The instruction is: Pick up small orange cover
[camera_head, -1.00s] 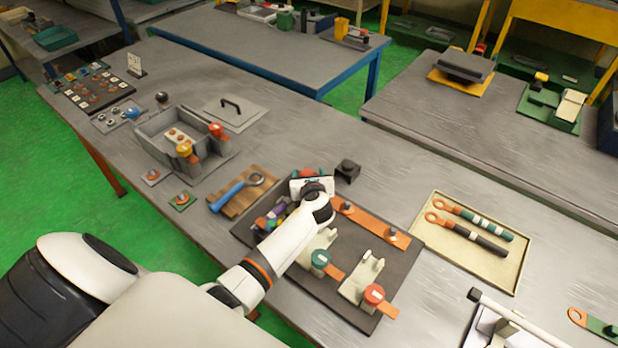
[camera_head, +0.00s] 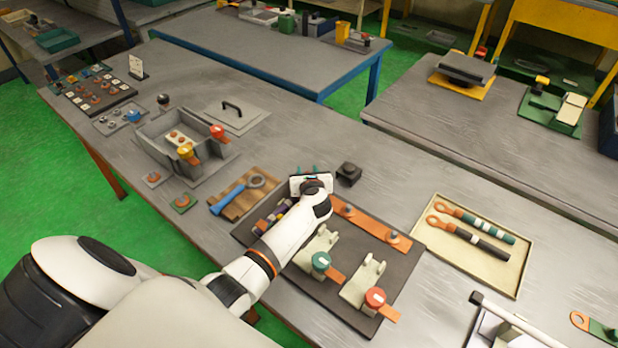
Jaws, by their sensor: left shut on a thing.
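My left gripper (camera_head: 307,174) is over the back part of the dark board (camera_head: 405,278), with teal fingertips partly showing beyond its white hand. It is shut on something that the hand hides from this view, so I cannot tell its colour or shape. No small orange cover shows clearly. A red-orange round cap (camera_head: 375,297) sits on a pale fixture at the board's front, next to a teal cap (camera_head: 321,261). A flat orange bar (camera_head: 372,223) lies along the board's back edge. My right gripper is not in view.
A black block (camera_head: 348,173) stands close to the left gripper. A grey bin (camera_head: 150,132) stands farther left. A cream tray (camera_head: 425,246) with two cables lies right. The back middle of the table is clear.

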